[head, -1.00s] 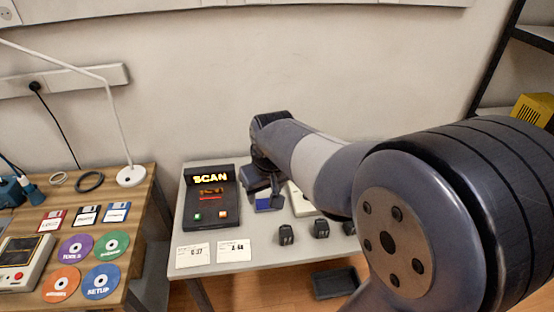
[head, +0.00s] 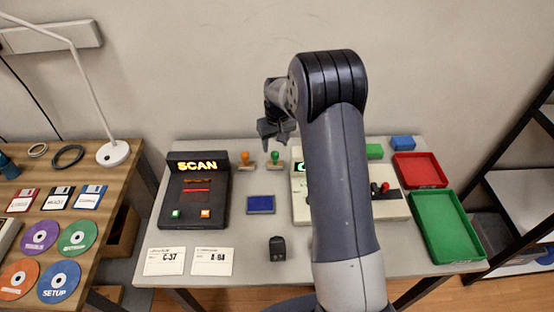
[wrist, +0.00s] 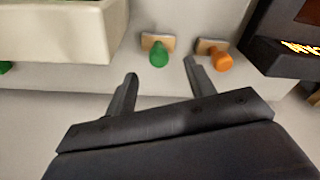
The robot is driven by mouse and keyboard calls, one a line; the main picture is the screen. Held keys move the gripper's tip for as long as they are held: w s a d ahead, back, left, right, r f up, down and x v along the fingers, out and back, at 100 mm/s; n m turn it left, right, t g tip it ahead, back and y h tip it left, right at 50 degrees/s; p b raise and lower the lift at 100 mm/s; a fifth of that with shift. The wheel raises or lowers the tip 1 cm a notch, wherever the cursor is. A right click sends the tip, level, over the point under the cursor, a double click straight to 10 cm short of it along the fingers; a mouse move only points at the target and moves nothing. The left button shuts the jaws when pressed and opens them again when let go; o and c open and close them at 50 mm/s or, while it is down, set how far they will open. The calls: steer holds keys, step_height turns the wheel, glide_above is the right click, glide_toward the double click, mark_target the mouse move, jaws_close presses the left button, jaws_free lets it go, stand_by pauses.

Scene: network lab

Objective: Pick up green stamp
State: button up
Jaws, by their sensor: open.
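The green stamp (head: 275,158) stands on the grey table at the back, with a green knob on a pale base. It also shows in the wrist view (wrist: 158,54), beyond my fingertips and between them. My gripper (head: 276,132) is above and behind the stamps, near the wall. In the wrist view my gripper (wrist: 160,72) is open and empty, its two fingers apart, and not touching the stamp. An orange stamp (head: 245,158) stands just left of the green one; in the wrist view it is on the right (wrist: 221,62), close to one fingertip.
A black SCAN device (head: 195,195) stands left of the stamps. A cream console (head: 390,203) stands to their right, partly hidden by my arm. A blue pad (head: 261,204) lies in front. Red (head: 420,169) and green (head: 446,226) trays are at the right.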

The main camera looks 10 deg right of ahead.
mark_target(275, 153)
steer(key=f, duration=0.2)
steer(key=f+p, duration=0.1)
steer(key=f, duration=0.2)
steer(key=w+f, duration=0.1)
steer(key=f, duration=0.2)
steer(key=shift+w+p, duration=0.1)
steer(key=shift+p, duration=0.3)
steer(key=c, duration=1.1)
